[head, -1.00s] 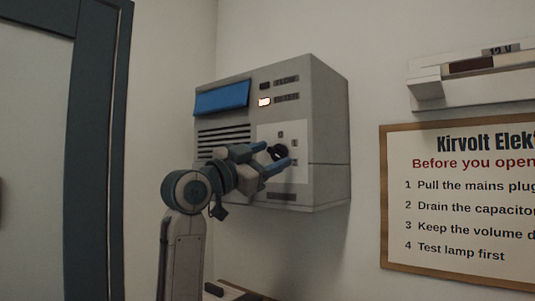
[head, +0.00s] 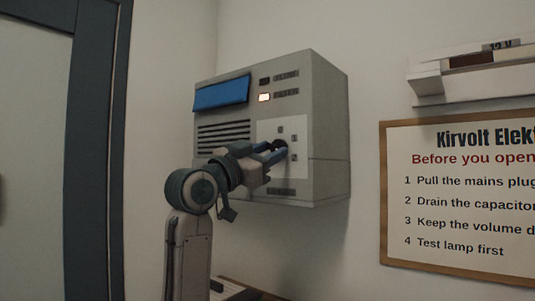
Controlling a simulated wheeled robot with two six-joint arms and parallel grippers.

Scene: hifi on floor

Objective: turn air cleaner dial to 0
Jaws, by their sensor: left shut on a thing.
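The air cleaner (head: 329,110) is a grey box on the wall, with a blue flap, vent slots and a lit lamp (head: 264,97). Its black dial (head: 280,145) sits on a pale panel (head: 298,132) with small marks above and to the right of it. My left gripper (head: 275,151) reaches in from the lower left, its blue fingers shut on the dial. The fingers hide part of the dial, and I cannot tell which mark it points to. My right gripper is not in view.
A framed notice (head: 450,195) hangs on the wall at the right, below a pale wall fixture (head: 470,82). A dark door frame (head: 97,150) stands at the left. A surface edge (head: 245,289) shows at the bottom.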

